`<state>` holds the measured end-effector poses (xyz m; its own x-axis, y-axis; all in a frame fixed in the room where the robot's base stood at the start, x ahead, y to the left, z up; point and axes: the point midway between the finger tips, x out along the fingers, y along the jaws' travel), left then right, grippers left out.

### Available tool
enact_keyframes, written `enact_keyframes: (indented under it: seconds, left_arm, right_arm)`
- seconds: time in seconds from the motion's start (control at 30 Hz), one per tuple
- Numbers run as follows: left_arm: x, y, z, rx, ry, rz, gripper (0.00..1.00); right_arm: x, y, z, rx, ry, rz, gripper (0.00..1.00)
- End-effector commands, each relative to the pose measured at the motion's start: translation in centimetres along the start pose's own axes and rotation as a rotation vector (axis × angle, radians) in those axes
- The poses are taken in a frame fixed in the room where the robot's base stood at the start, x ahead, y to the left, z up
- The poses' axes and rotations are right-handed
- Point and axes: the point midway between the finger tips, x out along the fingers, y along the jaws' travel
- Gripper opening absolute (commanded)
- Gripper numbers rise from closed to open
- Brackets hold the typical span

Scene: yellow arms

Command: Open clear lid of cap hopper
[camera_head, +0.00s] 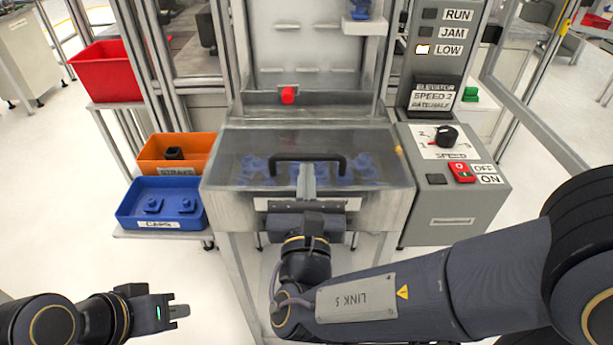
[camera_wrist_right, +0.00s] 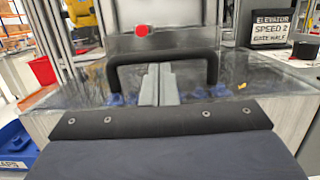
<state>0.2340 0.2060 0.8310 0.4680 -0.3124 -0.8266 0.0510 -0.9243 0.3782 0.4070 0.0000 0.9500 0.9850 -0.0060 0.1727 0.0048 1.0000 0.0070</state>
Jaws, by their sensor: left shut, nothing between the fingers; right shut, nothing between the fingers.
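The cap hopper (camera_head: 225,210) stands in the middle of the head view, with its clear lid (camera_head: 235,150) lying down over several blue caps (camera_head: 258,170). A black bar handle (camera_head: 308,157) is fixed on the lid. It also shows in the right wrist view (camera_wrist_right: 163,60). My right gripper (camera_head: 308,176) is shut, with its fingertips at the handle's near side, below the bar's middle. I cannot tell if they touch the handle. My left gripper (camera_head: 182,311) is shut and empty at the lower left, well away from the hopper.
A blue bin (camera_head: 160,224) labelled CAPS, an orange bin (camera_head: 150,139) and a red bin (camera_head: 105,72) stand left of the hopper. A control panel (camera_head: 455,225) with a knob (camera_head: 446,137) and a red switch (camera_head: 462,172) stands at the right. A red knob (camera_head: 288,95) sits behind the lid.

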Motion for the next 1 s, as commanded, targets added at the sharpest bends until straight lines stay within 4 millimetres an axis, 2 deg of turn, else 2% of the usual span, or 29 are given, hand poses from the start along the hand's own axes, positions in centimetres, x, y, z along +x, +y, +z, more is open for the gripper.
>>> enact_keyframes:
  seconds: [0.03, 0.37, 0.57, 0.67, 1.0]
  left_arm:
    - [-0.9, 0.4, -0.4, 0.0, 0.0, 0.0, 0.0]
    - [-2.1, 1.0, -1.1, 0.0, 0.0, 0.0, 0.0]
    - [-4.3, 2.0, -2.2, 0.0, 0.0, 0.0, 0.0]
    - [-6.2, 2.9, -3.1, 0.0, 0.0, 0.0, 0.0]
    - [-14.7, 6.7, -7.4, 0.0, 0.001, 0.0, 0.0]
  right_arm:
    - [0.2, 0.0, 0.9, 0.001, 0.011, 0.0, 0.0]
    - [0.5, 0.0, 1.5, 0.001, 0.058, -0.002, 0.0]
    - [1.1, 0.0, 3.2, 0.002, 0.119, -0.003, 0.0]
    - [1.6, -0.1, 4.5, 0.002, 0.172, -0.005, 0.0]
    - [4.9, -0.1, 9.3, 0.002, 0.46, -0.01, 0.0]
